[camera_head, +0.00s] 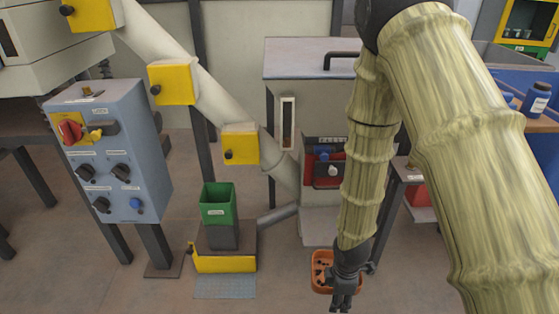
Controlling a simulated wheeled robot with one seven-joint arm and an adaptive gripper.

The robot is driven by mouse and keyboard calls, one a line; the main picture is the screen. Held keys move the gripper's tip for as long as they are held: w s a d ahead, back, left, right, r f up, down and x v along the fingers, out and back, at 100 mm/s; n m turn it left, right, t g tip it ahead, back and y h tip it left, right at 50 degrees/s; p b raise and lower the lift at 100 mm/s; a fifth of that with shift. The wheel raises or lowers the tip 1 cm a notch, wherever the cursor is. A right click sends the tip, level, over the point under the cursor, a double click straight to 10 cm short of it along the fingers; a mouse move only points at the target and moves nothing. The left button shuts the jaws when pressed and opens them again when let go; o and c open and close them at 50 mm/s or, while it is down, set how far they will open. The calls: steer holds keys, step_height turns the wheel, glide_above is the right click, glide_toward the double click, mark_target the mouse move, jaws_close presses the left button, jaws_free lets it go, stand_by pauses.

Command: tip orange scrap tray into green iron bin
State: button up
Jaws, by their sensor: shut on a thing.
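The orange scrap tray (317,285) is low in the picture, right of centre, with small dark pieces inside it. My gripper (341,303) is shut on the tray at its right part, and my wrist hides some of the tray. The green bin (217,213) stands left of the tray and farther back. It is upright, with an open top and a small pale label on its front. A dark grey block is under it, on a brown and yellow stand. Whether anything lies in the bin I cannot tell.
A blue-grey control box (112,160) with knobs stands at the left. A sloping pale pipe (190,85) with yellow boxes runs down behind the bin. A grey cabinet (305,58) stands behind my arm. Bare floor (280,260) lies between tray and bin stand.

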steer(key=w+r+m+p, duration=0.4)
steer(key=r+m+p, duration=0.4)
steer(key=r+p, duration=0.6)
steer(key=w+d+r+m+p, duration=0.1)
steer(key=w+r+m+p, duration=0.3)
steer(key=r+m+p, duration=0.5)
steer(key=shift+d+r+p, duration=0.3)
steer(key=shift+r+p, duration=2.05)
steer(key=shift+r, duration=1.85)
steer(key=shift+w+a, duration=0.1)
steer(key=shift+a, duration=0.05)
